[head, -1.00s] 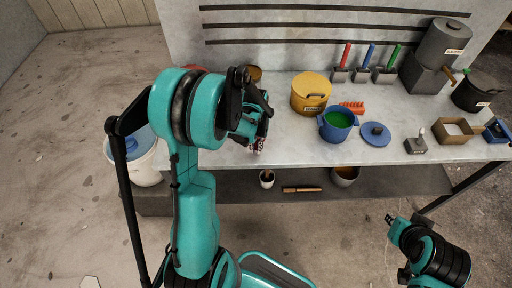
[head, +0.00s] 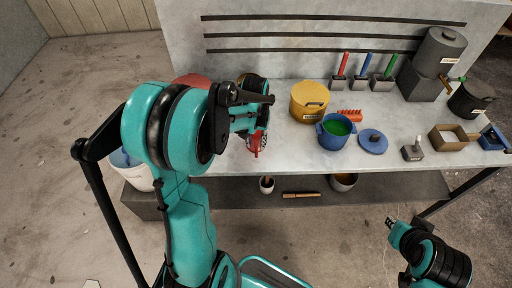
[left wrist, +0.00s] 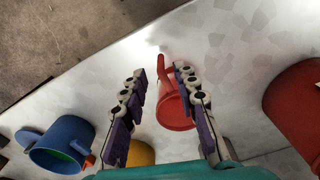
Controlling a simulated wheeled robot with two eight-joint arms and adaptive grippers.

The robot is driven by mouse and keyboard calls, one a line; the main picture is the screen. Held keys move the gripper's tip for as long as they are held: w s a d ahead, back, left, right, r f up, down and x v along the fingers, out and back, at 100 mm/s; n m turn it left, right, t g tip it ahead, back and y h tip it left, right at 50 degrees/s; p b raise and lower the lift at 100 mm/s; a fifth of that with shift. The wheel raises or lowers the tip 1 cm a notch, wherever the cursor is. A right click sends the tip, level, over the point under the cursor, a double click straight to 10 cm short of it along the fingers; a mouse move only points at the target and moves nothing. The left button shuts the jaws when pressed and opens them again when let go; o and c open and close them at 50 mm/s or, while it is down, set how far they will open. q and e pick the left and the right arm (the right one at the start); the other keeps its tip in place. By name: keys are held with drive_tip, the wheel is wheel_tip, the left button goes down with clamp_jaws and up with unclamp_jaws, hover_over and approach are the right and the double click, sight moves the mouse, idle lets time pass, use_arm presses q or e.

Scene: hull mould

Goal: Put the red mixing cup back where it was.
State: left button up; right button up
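The red mixing cup (head: 256,143) is on the bench top near its front edge, partly hidden by my left gripper in the head view. In the left wrist view the red cup (left wrist: 174,112) shows beyond and between the fingers, nearer the right-hand one, its handle pointing up in the picture. My left gripper (left wrist: 160,80) has its two purple-padded fingers spread wide, with nothing pinched between them. It hangs over the cup; I cannot tell whether a finger touches it. My right gripper (head: 390,222) is low at the right, away from the bench, too small to read.
A larger red vessel (head: 190,80) stands behind my left arm; it also shows in the left wrist view (left wrist: 298,110). A yellow pot (head: 309,100), a blue pot with green contents (head: 335,132) and a blue lid (head: 372,142) stand to the right.

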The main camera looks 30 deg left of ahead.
use_arm(q)
drive_tip(key=s+d+r+m+t, duration=0.3)
drive_tip(key=s+d+r+t, duration=0.4)
drive_tip(key=s+d+r, duration=0.4)
drive_tip(key=shift+d+p+v, duration=0.2)
drive_tip(key=shift+p+v, duration=0.15)
drive_tip(key=shift+v, duration=0.55)
drive_tip(key=shift+f, duration=0.15)
wheel_tip(320, 180, down, 3)
drive_tip(key=b, duration=0.3)
